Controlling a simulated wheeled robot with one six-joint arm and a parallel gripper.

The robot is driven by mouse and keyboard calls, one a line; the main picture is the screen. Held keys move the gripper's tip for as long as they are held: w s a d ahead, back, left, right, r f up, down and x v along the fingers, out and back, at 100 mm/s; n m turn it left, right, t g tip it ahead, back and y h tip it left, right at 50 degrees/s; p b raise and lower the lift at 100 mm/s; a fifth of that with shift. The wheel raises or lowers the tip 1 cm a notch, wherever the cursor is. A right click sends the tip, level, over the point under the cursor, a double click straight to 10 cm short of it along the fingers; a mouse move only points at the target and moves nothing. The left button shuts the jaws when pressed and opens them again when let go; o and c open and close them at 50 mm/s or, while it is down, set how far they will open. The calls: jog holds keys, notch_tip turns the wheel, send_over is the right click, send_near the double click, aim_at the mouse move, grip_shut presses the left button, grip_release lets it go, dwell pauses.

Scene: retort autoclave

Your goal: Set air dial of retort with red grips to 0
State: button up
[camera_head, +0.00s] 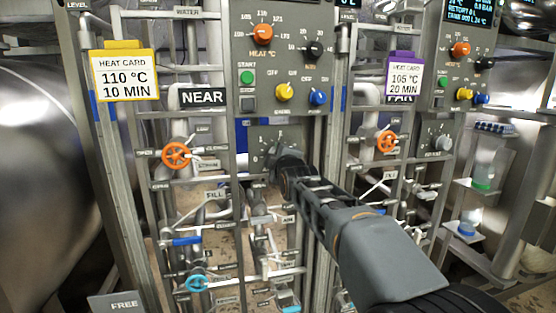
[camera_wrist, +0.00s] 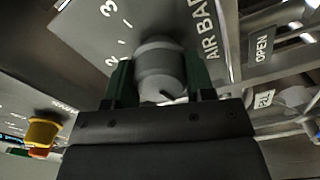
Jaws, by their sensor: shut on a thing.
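The grey air dial (camera_wrist: 160,68) is a round knob on a grey plate printed with numbers and "AIR BAR". My gripper (camera_wrist: 160,82) is shut on it, with one green finger on each side of the knob. In the head view my gripper (camera_head: 284,164) reaches the dial plate (camera_head: 262,140) below the NEAR control panel (camera_head: 285,60), and hides most of the knob. I cannot tell which number the knob points to. I see no clearly red grips; the NEAR retort's handwheel (camera_head: 176,155) is orange.
The FAR station to the right has a similar air dial (camera_head: 440,142) and an orange handwheel (camera_head: 387,141). Pipes and blue valve handles (camera_head: 187,241) lie below my gripper. A yellow knob (camera_head: 285,91) and blue knob (camera_head: 318,97) sit above. Heat cards (camera_head: 127,75) hang in front.

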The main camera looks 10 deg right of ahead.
jog(key=shift+n, duration=0.4)
jog(key=o, duration=0.9)
jog(key=shift+s, duration=6.9)
